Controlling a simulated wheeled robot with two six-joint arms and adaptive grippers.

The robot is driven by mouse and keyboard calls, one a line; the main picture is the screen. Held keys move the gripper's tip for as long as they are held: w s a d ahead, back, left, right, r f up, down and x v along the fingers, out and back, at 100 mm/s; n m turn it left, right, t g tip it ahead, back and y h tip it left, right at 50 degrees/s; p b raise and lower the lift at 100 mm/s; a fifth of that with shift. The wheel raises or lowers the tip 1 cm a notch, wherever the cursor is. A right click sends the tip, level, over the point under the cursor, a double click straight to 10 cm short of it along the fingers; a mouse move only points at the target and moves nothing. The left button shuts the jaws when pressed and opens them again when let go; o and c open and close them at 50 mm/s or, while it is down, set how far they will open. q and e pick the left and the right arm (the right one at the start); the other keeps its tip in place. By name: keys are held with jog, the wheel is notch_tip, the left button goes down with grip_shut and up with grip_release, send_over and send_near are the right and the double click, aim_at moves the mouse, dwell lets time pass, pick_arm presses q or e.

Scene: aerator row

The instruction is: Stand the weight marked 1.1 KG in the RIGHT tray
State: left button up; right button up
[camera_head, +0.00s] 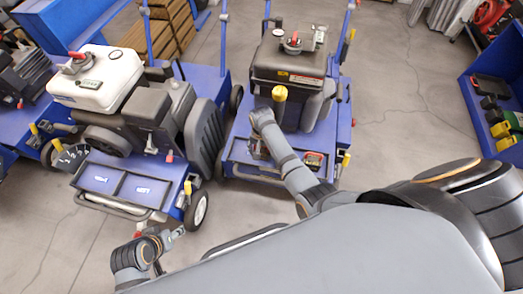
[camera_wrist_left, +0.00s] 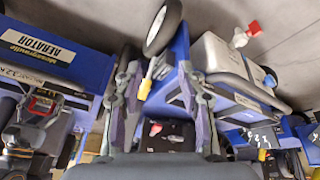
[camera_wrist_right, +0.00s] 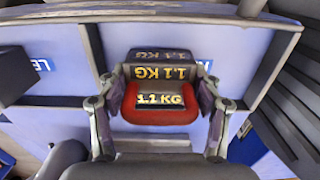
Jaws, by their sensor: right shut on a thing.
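Tray labels (camera_wrist_right: 40,65) are partly cut off, so I cannot read which tray this is. In the head view the right gripper (camera_head: 258,150) is at the right machine's front deck, its weight mostly hidden. My left gripper (camera_head: 178,232) is open and empty, low in front of the middle machine.
A small red-and-black thing (camera_head: 315,161) is on the right machine's deck, right of my gripper. The middle machine (camera_head: 120,185) has two labelled front trays. A blue bin (camera_head: 495,95) with several blocks stands far right. Floor between is clear.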

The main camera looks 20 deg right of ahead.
jog(key=o, duration=1.8)
notch_tip(320, 180, up, 9)
jog(key=p, duration=0.4)
jog(key=shift+f, duration=0.15)
notch_tip(320, 180, up, 3)
jog(key=shift+f+p, duration=0.15)
jog(key=shift+p, duration=0.45)
jog(key=shift+r, duration=0.4)
pick_arm(q)
jog(key=a+r+g, duration=0.1)
jog(key=r, duration=0.1)
jog(key=s+a+r+g+y, duration=0.1)
jog(key=shift+a+r+g, duration=0.2)
jog(key=shift+r+g, duration=0.2)
